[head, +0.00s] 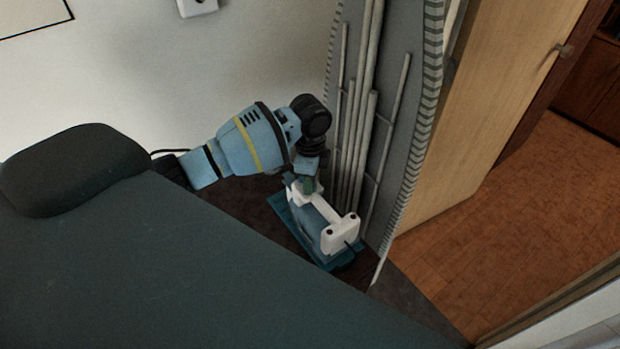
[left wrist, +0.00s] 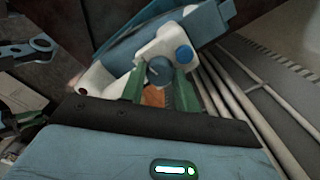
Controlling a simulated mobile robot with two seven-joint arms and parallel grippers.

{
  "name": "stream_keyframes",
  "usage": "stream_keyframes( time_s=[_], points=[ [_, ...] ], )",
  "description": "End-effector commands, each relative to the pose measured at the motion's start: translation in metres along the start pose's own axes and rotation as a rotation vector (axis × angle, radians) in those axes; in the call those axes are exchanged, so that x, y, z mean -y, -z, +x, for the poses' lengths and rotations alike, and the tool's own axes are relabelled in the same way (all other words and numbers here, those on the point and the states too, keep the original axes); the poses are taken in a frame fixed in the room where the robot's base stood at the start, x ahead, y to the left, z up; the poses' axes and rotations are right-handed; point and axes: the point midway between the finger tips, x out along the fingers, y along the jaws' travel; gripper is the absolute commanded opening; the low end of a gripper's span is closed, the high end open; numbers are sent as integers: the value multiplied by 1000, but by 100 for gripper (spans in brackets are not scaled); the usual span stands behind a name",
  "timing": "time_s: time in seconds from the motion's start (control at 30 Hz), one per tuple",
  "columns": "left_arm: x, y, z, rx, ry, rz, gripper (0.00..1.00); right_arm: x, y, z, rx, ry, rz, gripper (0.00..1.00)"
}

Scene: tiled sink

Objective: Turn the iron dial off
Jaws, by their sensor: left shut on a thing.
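The iron (head: 343,236) has a white handle part and a blue body. It stands in a teal tray-like base on a dark surface; in the left wrist view its white part (left wrist: 160,43) fills the upper middle. A round grey-blue dial (left wrist: 160,70) with a pale mark sits between the green fingertips of my left gripper (left wrist: 160,83). The gripper is shut on the dial. In the head view my left gripper (head: 308,187) reaches down at the iron's far end, and the dial is hidden there. My right gripper is not in view.
A large dark green surface (head: 190,270) fills the lower left. A grey upright panel with pale rods (head: 352,130) stands close behind the iron, beside my left arm. A wooden door (head: 500,80) and open brown floor (head: 500,240) lie to the right.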

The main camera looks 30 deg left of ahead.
Motion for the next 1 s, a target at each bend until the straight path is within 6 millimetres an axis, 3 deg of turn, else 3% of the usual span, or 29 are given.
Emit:
stream_keyframes(
  time_s=[0.6, 0.63, 0.77, 1.0],
  points=[
    [0, -1, -1, 1, 2, -41, 8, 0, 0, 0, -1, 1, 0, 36],
    [0, -1, -1, 1, 2, -40, 35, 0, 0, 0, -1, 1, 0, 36],
    [0, -1, 0, 1, 1, -40, 52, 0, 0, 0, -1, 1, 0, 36],
    [0, 0, 0, 0, 0, -39, 53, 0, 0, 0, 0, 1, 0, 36]
  ],
)
